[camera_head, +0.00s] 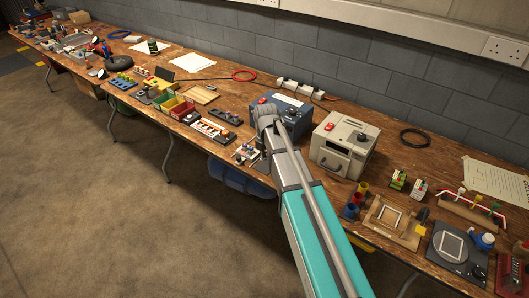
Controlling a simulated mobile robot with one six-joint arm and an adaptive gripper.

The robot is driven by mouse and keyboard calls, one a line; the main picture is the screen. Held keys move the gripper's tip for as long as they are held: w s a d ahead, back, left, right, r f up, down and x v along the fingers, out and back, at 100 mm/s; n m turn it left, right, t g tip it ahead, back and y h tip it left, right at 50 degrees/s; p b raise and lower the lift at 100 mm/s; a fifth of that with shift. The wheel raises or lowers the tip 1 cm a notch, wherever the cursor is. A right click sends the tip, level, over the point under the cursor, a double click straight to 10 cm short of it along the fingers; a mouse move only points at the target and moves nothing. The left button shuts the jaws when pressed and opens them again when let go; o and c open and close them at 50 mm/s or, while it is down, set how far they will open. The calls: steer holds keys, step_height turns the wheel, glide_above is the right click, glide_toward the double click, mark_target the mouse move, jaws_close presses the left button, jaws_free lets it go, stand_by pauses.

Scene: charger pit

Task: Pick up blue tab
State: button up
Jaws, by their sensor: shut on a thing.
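My arm (313,230) reaches up from the bottom of the view, past the front edge of the bench, to a grey joint (267,116) in front of a blue-grey box. I cannot pick out the blue tab among the small parts. A small cluster of metal and pale parts (246,154) shows at the bench edge just left of my arm, too small to read.
The wooden bench (440,150) is crowded. The blue-grey box (288,108) and a cream box (342,143) stand beside my arm. Coloured bins (172,104) are to the left, wooden fixtures (393,219) to the right. A power strip (299,90) lies by the wall. Floor in front is clear.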

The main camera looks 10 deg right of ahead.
steer(key=s+r+p, duration=0.3)
steer(key=s+r, duration=0.1)
steer(key=s, duration=0.5)
steer(key=shift+s+d+r+p, duration=0.35)
steer(key=shift+r+p, duration=0.05)
steer(key=shift+a, duration=0.15)
